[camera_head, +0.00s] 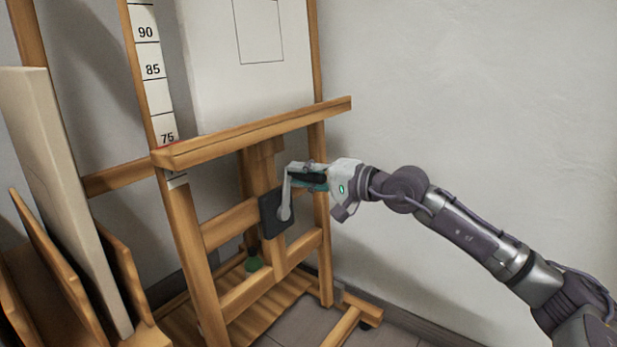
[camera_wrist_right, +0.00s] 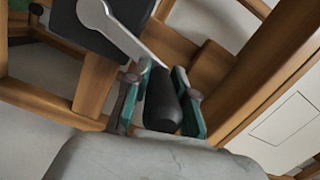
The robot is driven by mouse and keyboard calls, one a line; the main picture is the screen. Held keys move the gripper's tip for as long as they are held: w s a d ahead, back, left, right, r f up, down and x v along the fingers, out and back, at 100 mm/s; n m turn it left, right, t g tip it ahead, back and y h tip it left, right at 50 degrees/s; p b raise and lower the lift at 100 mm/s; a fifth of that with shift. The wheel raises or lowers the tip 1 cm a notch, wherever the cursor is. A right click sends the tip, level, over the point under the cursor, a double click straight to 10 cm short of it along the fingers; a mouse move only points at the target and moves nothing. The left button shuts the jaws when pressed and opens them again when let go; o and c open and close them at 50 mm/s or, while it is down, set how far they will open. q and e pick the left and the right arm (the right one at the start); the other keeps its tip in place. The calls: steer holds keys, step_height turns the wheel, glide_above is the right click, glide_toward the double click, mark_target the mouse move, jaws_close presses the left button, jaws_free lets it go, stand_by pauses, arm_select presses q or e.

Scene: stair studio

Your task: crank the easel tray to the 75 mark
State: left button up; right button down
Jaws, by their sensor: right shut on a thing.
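The wooden easel tray (camera_head: 250,133) runs across the easel, its left end beside the scale (camera_head: 153,70). The 75 mark (camera_head: 167,137) shows just above the tray's left end, next to a bit of red. The crank (camera_head: 286,195) is a pale arm on a dark plate (camera_head: 272,212), on the post below the tray. The crank arm points up, with its black handle (camera_wrist_right: 162,100) at the top. My right gripper (camera_head: 306,177) is shut on the black handle; in the right wrist view its green-sided fingers (camera_wrist_right: 160,105) stand on both sides of it. My left gripper is not in view.
A white canvas (camera_head: 250,60) stands on the tray. A wooden rack (camera_head: 60,270) with a pale panel (camera_head: 62,190) stands at the left. A small green object (camera_head: 253,264) shows low behind the post. The right side shows bare wall.

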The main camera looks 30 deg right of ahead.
steer(key=shift+s+a+r+n, duration=0.15)
steer(key=shift+s+a+n, duration=0.1)
steer(key=shift+a+n, duration=0.4)
steer(key=shift+s+a+r+n, duration=0.1)
steer(key=shift+s+a+n, duration=0.1)
steer(key=shift+a+n, duration=0.45)
steer(key=shift+f, duration=0.1)
steer(key=c, duration=1)
jaws_free()
steer(key=shift+o, duration=0.2)
steer(key=shift+d, duration=0.1)
steer(key=shift+d, duration=0.1)
